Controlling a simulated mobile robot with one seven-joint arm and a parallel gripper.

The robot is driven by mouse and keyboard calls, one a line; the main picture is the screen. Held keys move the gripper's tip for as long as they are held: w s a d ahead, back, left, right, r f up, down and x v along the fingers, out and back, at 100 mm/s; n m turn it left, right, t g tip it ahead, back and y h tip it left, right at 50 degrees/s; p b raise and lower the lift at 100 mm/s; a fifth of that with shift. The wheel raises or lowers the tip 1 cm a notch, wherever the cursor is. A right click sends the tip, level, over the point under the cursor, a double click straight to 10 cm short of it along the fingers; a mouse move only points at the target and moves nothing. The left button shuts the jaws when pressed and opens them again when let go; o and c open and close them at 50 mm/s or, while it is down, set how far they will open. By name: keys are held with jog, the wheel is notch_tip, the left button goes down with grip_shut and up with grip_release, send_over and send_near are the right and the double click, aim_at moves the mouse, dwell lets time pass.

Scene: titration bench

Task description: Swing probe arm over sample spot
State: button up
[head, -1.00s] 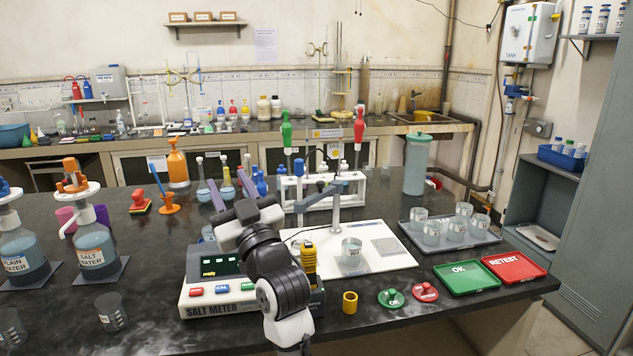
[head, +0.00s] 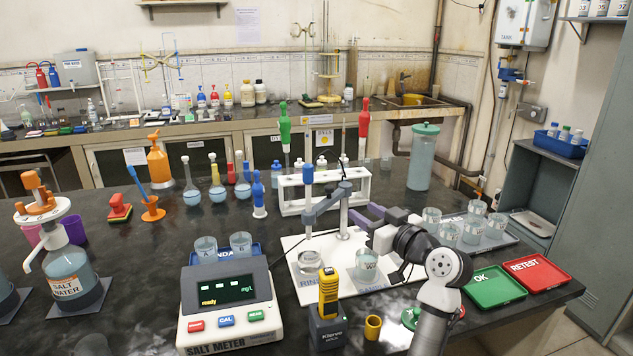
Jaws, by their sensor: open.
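The probe arm (head: 328,203) is a grey jointed bar on a post standing on the white board (head: 292,243). It points left from the post, and its blue-topped probe (head: 308,175) hangs above the rinse beaker (head: 312,264) at the board's left. The sample beaker (head: 366,264) stands right of it, with no probe over it. My gripper (head: 359,212) is open, with purple fingers, just right of the probe arm's post. Whether a finger touches the post cannot be told. My arm hides the board's right part.
The salt meter (head: 226,305) and a yellow handheld device (head: 328,292) stand in front of the board. A tray of beakers (head: 512,243), a green OK tray (head: 496,288) and a red RETEST tray (head: 538,272) lie right. A white rack (head: 290,208) with green- and red-topped items stands behind.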

aim_at(332, 189)
jog(key=p+x, duration=0.2)
jog(key=x, duration=0.4)
jog(key=p+x, duration=0.2)
jog(key=x, duration=0.5)
jog(key=shift+w+r+p, duration=0.15)
jog(key=shift+r+p, duration=0.1)
jog(key=shift+p, duration=0.05)
jog(key=shift+w+a+f, duration=0.15)
jog(key=shift+w+a, duration=0.2)
jog(key=shift+w, duration=0.1)
grip_shut()
